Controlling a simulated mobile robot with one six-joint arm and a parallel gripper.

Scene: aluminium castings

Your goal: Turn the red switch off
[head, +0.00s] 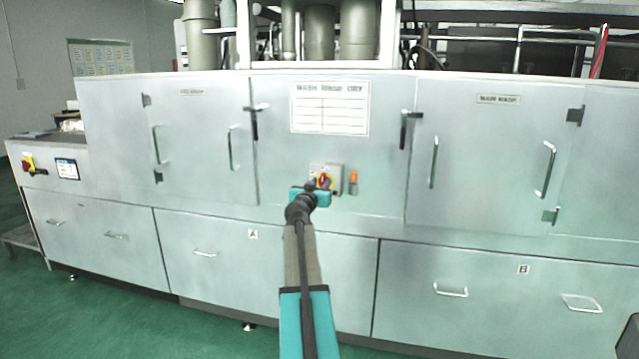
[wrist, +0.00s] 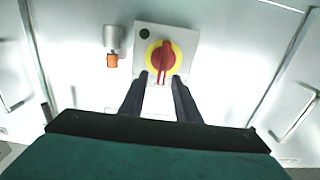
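The red switch (wrist: 162,58) is a red rotary handle on a yellow disc, mounted on a light square plate (wrist: 182,37) on the cabinet front. Its grip points down toward my gripper in the wrist view. In the head view the switch (head: 325,180) is partly hidden by my gripper (head: 318,188). In the wrist view my gripper (wrist: 158,80) has two dark fingers apart, one on each side of the lower end of the red handle. I cannot tell whether they touch it.
An orange-tipped fitting (wrist: 112,60) sits beside the switch plate. A labelled chart (head: 329,108) is above it. Cabinet doors with handles (head: 545,168) flank the panel. Another red and yellow switch (head: 28,163) is at the far left. Green floor lies in front.

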